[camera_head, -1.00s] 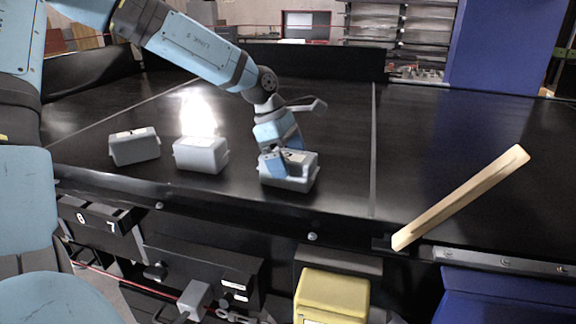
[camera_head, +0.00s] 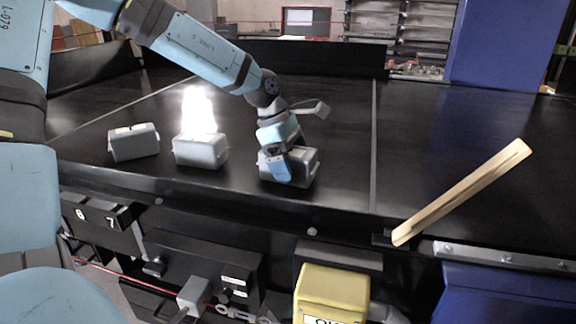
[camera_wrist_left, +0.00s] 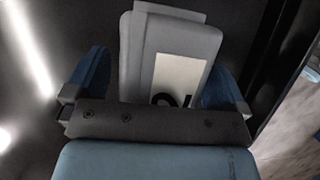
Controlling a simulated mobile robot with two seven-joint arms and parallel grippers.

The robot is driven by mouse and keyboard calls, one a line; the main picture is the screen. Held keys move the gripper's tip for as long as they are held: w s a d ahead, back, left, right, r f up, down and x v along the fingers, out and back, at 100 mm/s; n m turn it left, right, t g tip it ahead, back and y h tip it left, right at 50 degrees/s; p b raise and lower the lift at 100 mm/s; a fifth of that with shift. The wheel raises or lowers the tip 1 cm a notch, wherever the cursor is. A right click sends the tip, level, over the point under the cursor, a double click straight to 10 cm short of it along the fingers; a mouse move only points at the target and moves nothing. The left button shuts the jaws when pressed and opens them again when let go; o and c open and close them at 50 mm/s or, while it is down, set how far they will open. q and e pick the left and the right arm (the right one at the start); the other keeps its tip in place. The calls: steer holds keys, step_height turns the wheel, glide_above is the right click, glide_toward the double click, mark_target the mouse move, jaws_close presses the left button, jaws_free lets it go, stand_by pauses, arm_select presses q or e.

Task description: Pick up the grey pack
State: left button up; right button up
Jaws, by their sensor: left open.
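Three grey packs lie on the black conveyor belt. The right one (camera_head: 303,170) is under my left gripper (camera_head: 284,165), and the other two, the middle pack (camera_head: 201,151) and the left pack (camera_head: 133,143), stand to its left. In the left wrist view my left gripper (camera_wrist_left: 155,85) is open, with one blue finger on each side of the right pack (camera_wrist_left: 168,45). That pack has a pale label with dark print. The gripper hides part of the pack in the head view. I cannot tell whether the fingers touch it. My right gripper is not in view.
A wooden bar (camera_head: 462,192) stands up slanted at the belt's front edge on the right. A yellow box (camera_head: 332,290) sits below that edge. A blue pillar (camera_head: 503,45) is at the back right.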

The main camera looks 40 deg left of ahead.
arm_select(q)
steer(key=shift+f, duration=0.1)
steer(key=c, duration=1.3)
steer(key=shift+o, duration=0.2)
